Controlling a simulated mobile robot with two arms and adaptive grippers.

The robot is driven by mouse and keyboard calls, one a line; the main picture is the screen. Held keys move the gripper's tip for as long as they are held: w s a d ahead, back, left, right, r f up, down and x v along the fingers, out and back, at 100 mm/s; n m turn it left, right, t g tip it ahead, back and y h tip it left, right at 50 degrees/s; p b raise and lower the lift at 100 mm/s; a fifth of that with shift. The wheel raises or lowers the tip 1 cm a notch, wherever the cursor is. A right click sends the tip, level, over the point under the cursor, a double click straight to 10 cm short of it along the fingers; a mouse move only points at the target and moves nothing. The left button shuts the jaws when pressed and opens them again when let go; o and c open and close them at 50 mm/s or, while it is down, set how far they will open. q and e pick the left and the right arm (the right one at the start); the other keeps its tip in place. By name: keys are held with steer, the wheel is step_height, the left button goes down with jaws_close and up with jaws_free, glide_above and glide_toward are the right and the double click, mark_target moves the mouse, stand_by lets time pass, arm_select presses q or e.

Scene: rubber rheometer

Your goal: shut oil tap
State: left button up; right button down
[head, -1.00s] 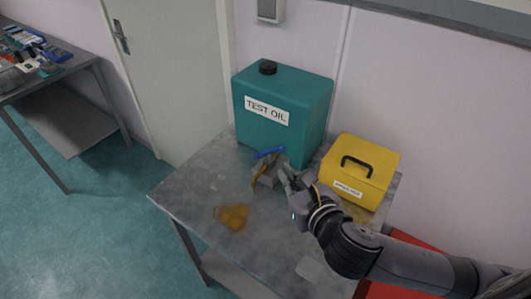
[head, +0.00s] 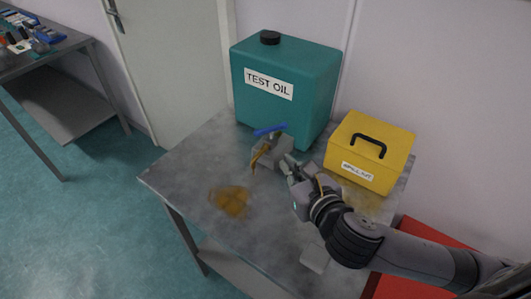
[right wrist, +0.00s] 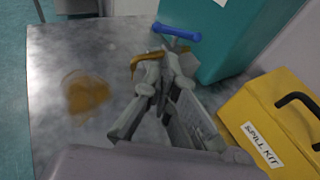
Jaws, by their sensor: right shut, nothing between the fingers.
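The teal TEST OIL tank (head: 285,85) stands at the back of the grey table. Its tap has a blue lever handle (head: 270,130) low at the tank's front. Brown oil (head: 258,156) shows at the tap's outlet, and a brown oil puddle (head: 230,201) lies on the table in front. My right gripper (head: 290,166) is shut and empty, close beside the tap on its right. In the right wrist view the blue handle (right wrist: 176,32) is beyond the fingertips (right wrist: 162,72), apart from them. The fingers partly hide the tap body there. My left gripper is out of view.
A yellow spill kit box (head: 370,150) with a black handle stands right of the tank, close to my right arm. A red object (head: 425,232) is beside the table at the right. Another bench (head: 45,50) with small items stands far left.

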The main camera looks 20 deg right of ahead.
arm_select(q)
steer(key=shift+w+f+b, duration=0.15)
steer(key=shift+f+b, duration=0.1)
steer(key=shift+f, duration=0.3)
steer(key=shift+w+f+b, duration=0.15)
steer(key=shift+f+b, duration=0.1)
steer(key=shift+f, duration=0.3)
arm_select(e)
step_height(320, 180, down, 2)
steer(key=shift+f, duration=0.1)
arm_select(q)
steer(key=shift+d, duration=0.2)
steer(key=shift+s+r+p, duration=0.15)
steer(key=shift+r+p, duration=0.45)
steer(key=shift+p, duration=0.05)
arm_select(e)
glide_toward(271, 132)
steer(key=w+a+f, duration=0.3)
steer(key=w, duration=0.2)
steer(key=shift+w+a+f, duration=0.15)
steer(key=shift+w+a, duration=0.1)
steer(key=shift+w, duration=0.15)
